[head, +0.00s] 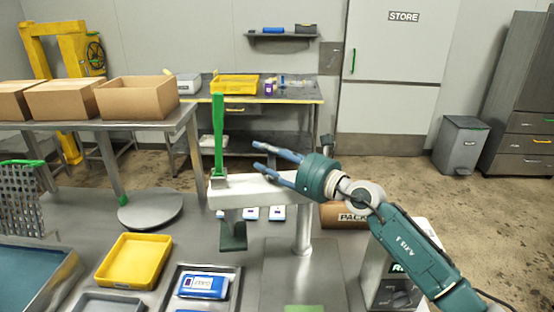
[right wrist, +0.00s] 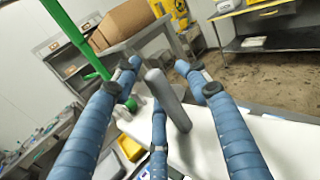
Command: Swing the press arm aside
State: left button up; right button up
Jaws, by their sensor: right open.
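The press arm (head: 255,190) is a white horizontal beam on a grey post (head: 303,225). A tall green handle (head: 218,135) stands at its left end, and a dark green press plate (head: 233,236) hangs below. My right gripper (head: 263,160) is open just above the beam, its blue fingers pointing left toward the handle. In the right wrist view, the fingers (right wrist: 160,75) are spread around a grey upright bar (right wrist: 168,100) over the white beam (right wrist: 205,140). I cannot tell whether they touch it. The green handle (right wrist: 75,38) is outside the fingers there. My left gripper is not in view.
A yellow tray (head: 133,261), a tray with a blue-and-white pack (head: 203,285) and a round grey plate (head: 150,209) lie left of the press. A perforated basket (head: 22,200) stands far left. Cardboard boxes (head: 137,97) sit on a table behind.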

jog(key=shift+s+d+f, duration=0.2)
jog(key=shift+d+f, duration=0.15)
jog(key=shift+d, duration=0.3)
pick_arm(q)
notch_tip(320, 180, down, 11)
jog(key=b, duration=1.1)
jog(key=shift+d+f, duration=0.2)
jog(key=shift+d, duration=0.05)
pick_arm(e)
jog(key=s+d, duration=0.5)
jog(key=d, duration=0.5)
jog(key=s+d, duration=0.5)
jog(key=d, duration=0.5)
jog(key=shift+r, duration=0.4)
